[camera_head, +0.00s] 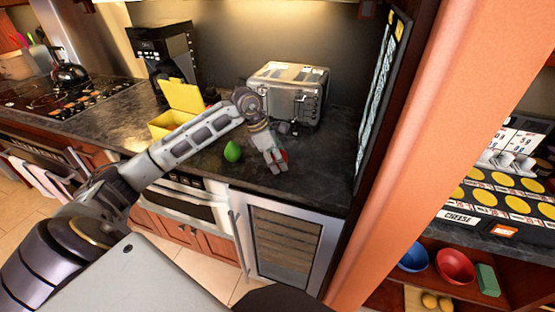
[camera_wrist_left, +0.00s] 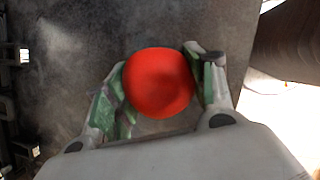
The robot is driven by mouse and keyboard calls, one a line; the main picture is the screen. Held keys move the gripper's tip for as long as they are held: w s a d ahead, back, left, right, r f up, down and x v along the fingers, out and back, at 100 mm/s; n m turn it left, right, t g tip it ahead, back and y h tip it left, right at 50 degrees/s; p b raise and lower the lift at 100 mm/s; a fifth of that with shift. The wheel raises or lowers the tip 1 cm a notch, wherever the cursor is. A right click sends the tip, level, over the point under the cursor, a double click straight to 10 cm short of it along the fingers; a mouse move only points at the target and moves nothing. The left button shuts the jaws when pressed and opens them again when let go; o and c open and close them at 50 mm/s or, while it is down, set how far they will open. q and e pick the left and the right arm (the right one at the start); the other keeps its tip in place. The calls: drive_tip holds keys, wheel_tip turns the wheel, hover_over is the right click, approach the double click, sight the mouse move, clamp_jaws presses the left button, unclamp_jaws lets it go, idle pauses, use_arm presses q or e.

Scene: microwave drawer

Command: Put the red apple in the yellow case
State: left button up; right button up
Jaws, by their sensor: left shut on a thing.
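The red apple (camera_wrist_left: 158,82) is between the two fingers of my left gripper (camera_wrist_left: 160,95) in the left wrist view, with a finger against each side. In the head view only a sliver of the apple (camera_head: 284,155) shows beside the left gripper (camera_head: 276,168), which is low over the dark counter. I cannot tell whether the apple touches the counter. The yellow case (camera_head: 168,124) stands on the counter to the left with its lid (camera_head: 185,95) raised; my left arm passes in front of part of it. My right gripper is not in view.
A green fruit (camera_head: 232,151) sits on the counter between the case and my left gripper. A silver toaster (camera_head: 287,92) stands behind the gripper, and a black coffee maker (camera_head: 163,55) behind the case. A dark panel and orange wall (camera_head: 420,140) bound the counter at right.

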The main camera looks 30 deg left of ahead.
use_arm(q)
drive_tip(key=o, duration=1.1)
drive_tip(key=shift+r, duration=0.1)
drive_tip(key=v, duration=1.2)
